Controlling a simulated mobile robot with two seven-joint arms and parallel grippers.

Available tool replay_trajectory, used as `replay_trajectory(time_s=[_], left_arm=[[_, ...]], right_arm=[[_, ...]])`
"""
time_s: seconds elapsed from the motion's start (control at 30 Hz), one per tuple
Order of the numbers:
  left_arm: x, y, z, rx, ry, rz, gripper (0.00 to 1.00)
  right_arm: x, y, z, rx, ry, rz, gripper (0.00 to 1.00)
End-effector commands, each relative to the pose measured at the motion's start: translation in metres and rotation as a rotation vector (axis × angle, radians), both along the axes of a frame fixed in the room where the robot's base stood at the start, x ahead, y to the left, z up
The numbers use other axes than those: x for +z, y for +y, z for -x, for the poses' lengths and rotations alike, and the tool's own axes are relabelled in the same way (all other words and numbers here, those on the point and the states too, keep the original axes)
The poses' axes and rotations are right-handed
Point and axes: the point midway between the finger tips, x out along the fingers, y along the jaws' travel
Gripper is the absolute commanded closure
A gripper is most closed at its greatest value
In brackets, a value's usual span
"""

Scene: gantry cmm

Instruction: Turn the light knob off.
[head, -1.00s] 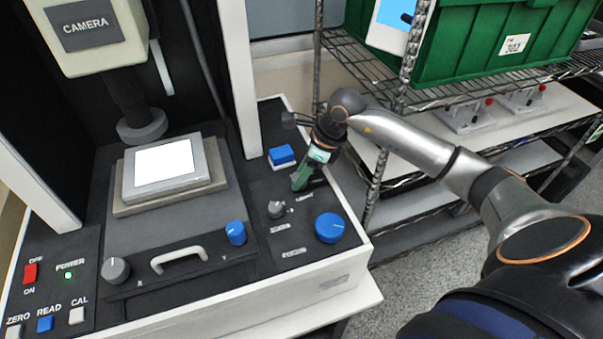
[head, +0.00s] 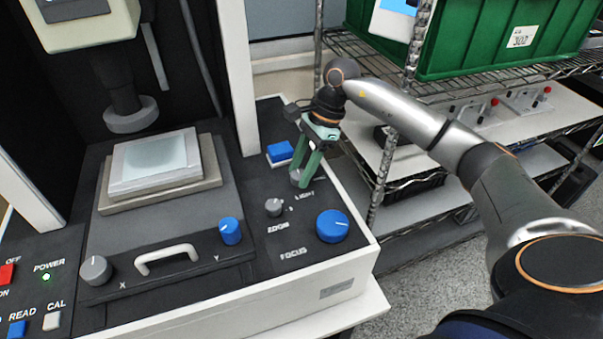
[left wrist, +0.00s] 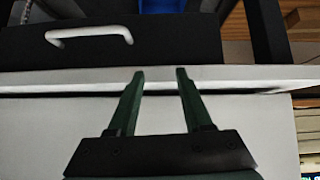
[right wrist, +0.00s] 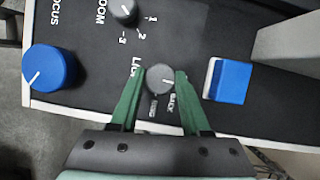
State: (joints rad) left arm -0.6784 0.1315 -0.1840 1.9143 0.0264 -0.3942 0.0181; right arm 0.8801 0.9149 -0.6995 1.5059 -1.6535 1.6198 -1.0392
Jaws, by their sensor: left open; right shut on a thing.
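The light knob (right wrist: 160,79) is a small grey round knob with a white pointer line, on the black panel by the "LIGHT" label. In the right wrist view its pointer aims toward the "BACK" marking. My right gripper (right wrist: 162,74) is shut on it, one green finger at each side. In the head view the right gripper (head: 305,181) comes from above and mostly hides the knob. The stage plate (head: 155,160) shows a dim, pale grey-green glow. My left gripper (left wrist: 160,75) is open and empty, in front of the machine's white front edge; it is outside the head view.
Near the light knob are a grey zoom knob (head: 273,207), a large blue focus knob (head: 332,226) and a blue button (head: 280,151). A white upright post (head: 238,75) stands behind. A wire rack (head: 430,95) with a green crate (head: 465,45) is at the right.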

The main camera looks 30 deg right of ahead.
Motion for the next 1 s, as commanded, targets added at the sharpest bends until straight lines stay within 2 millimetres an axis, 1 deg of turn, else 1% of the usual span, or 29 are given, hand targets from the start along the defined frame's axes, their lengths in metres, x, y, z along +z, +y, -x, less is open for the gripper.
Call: replay_trajectory(time_s=[0.03, 0.3, 0.73, 0.77, 1.0], left_arm=[[-0.0033, 0.0000, 0.0001, 0.000, 0.000, 0.000, 0.50], [-0.0070, 0.0000, 0.0003, 0.000, 0.001, 0.000, 0.50], [-0.0071, 0.0000, 0.0004, 0.000, 0.001, 0.000, 0.50], [-0.0071, 0.0000, 0.0004, 0.000, 0.001, 0.000, 0.50], [-0.0072, 0.0000, 0.0005, 0.000, 0.001, 0.000, 0.50]], right_arm=[[-0.0001, -0.0002, -0.0012, 0.019, -0.004, -0.001, 1.00], [0.0006, -0.0003, -0.0013, 0.089, -0.003, 0.000, 1.00], [0.0009, -0.0001, -0.0010, 0.101, -0.003, 0.000, 1.00], [0.0009, -0.0001, -0.0010, 0.101, -0.003, 0.000, 0.52], [0.0005, -0.0001, -0.0008, 0.100, -0.002, 0.001, 0.25]])
